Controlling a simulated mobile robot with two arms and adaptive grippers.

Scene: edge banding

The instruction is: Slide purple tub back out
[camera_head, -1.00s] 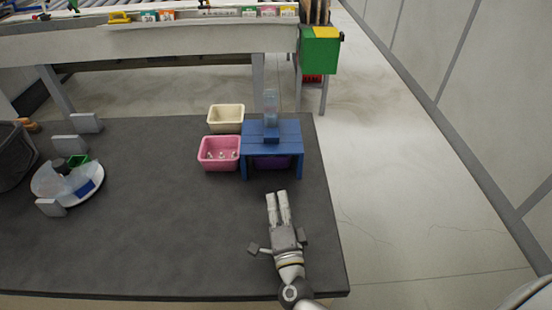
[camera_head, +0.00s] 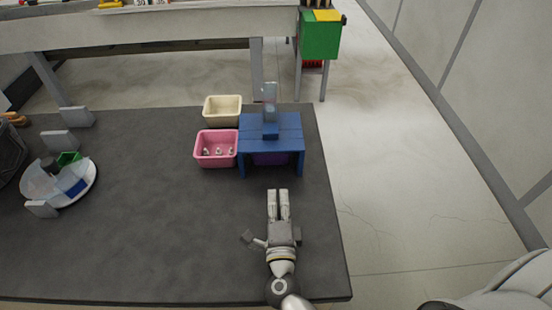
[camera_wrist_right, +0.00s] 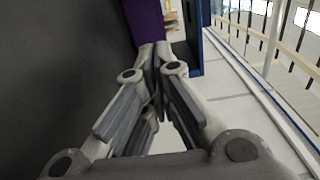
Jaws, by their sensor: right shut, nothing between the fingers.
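The purple tub (camera_head: 270,158) sits under the blue stand (camera_head: 285,135), mostly hidden by its top. In the right wrist view the purple tub (camera_wrist_right: 147,22) shows just past my fingertips, with a blue leg of the stand (camera_wrist_right: 193,45) to its right. My right gripper (camera_head: 278,191) is shut and empty, in front of the stand and pointing at it. In the right wrist view the fingertips (camera_wrist_right: 154,48) are close together; I cannot tell whether they touch the tub. My left gripper is not in view.
A pink tub (camera_head: 216,149) with several small items stands left of the blue stand, a cream tub (camera_head: 222,109) behind it. A clear bottle (camera_head: 270,95) stands at the stand's top. The table middle is clear.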

